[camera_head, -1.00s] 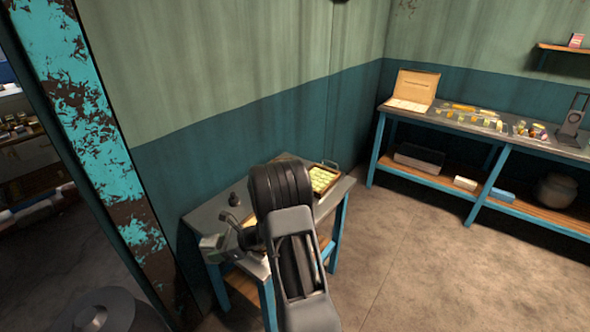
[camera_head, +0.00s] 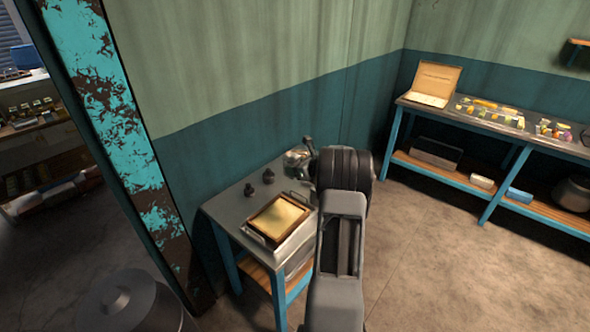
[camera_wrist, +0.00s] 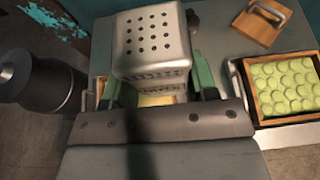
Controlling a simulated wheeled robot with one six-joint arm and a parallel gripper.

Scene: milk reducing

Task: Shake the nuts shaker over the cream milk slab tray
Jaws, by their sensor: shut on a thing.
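My gripper (camera_wrist: 152,94) has its green fingers shut on the nuts shaker (camera_wrist: 152,42), a metal box with round holes in its faces. The fingers hold it from both sides. A strip of the cream milk slab (camera_wrist: 157,100) shows just below the shaker in the wrist view, mostly hidden by it and my gripper. In the head view the cream slab lies in a wooden-framed tray (camera_head: 262,237) at the table's front. My gripper (camera_head: 300,157) shows small and partly hidden behind my arm, raised near the table's back end.
A second wooden-framed tray (camera_wrist: 252,98) with several round green pieces stands on the right in the wrist view. Behind it is a wooden board with a metal handle (camera_wrist: 262,26). Two small dark objects (camera_head: 259,183) stand near the wall. A dark cylinder (camera_wrist: 40,83) is at left.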

